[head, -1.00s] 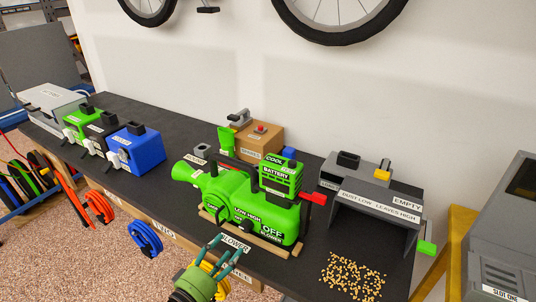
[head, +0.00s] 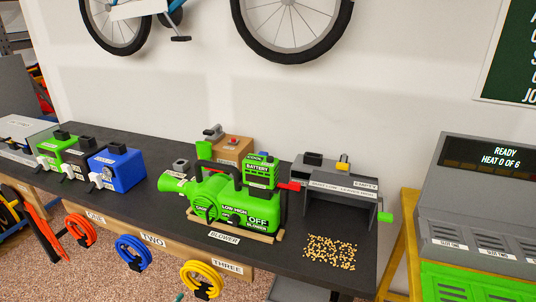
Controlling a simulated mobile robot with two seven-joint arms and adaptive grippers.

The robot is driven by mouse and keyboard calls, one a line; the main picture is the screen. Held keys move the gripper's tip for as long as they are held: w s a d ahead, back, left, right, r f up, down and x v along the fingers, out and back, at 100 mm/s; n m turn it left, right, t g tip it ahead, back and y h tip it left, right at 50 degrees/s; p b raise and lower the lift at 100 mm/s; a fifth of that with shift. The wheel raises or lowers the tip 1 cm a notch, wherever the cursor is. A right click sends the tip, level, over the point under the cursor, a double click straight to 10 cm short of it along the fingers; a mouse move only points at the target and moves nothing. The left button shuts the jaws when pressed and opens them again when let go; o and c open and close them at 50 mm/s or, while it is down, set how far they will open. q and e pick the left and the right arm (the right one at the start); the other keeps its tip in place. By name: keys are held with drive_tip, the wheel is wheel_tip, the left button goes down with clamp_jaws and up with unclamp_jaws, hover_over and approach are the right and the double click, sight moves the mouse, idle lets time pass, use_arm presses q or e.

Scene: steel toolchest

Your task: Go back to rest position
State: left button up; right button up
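Neither gripper can be made out in the head view. A tiny teal sliver shows at the bottom edge below the yellow coil, too small to identify. The green blower (head: 235,205) sits on its wooden cradle on the dark bench (head: 150,200), its label reading OFF. A green battery (head: 261,171) is seated on top of it.
Three small machines, green (head: 56,150), dark (head: 85,155) and blue (head: 116,170), stand at left. A grey dust box (head: 335,190) stands right of the blower, with pellets (head: 330,252) before it. Coiled hoses (head: 203,280) hang at the bench front. A grey console (head: 485,190) stands right.

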use_arm(q)
drive_tip(key=s+a+f+m+g+y, duration=0.25)
drive_tip(key=s+f, duration=0.35)
drive_tip(key=f, duration=0.6)
drive_tip(key=s+a+f+m+g+y, duration=0.1)
drive_tip(key=s+f+m+g, duration=0.4)
drive_tip(key=f, duration=0.6)
drive_tip(key=s+f+m+g, duration=0.1)
drive_tip(key=s+f, duration=0.3)
drive_tip(key=s, duration=0.5)
drive_tip(key=s+d+f+m+g, duration=0.1)
drive_tip(key=s+f, duration=0.4)
drive_tip(key=s, duration=0.5)
drive_tip(key=s+d+f+m+g+y, duration=0.1)
drive_tip(key=s+f+m+g, duration=0.1)
drive_tip(key=s+f+g, duration=0.3)
drive_tip(key=s, duration=0.4)
drive_tip(key=shift+s+f, duration=0.15)
use_arm(e)
drive_tip(key=shift+w+d, duration=0.1)
drive_tip(key=shift+w, duration=0.75)
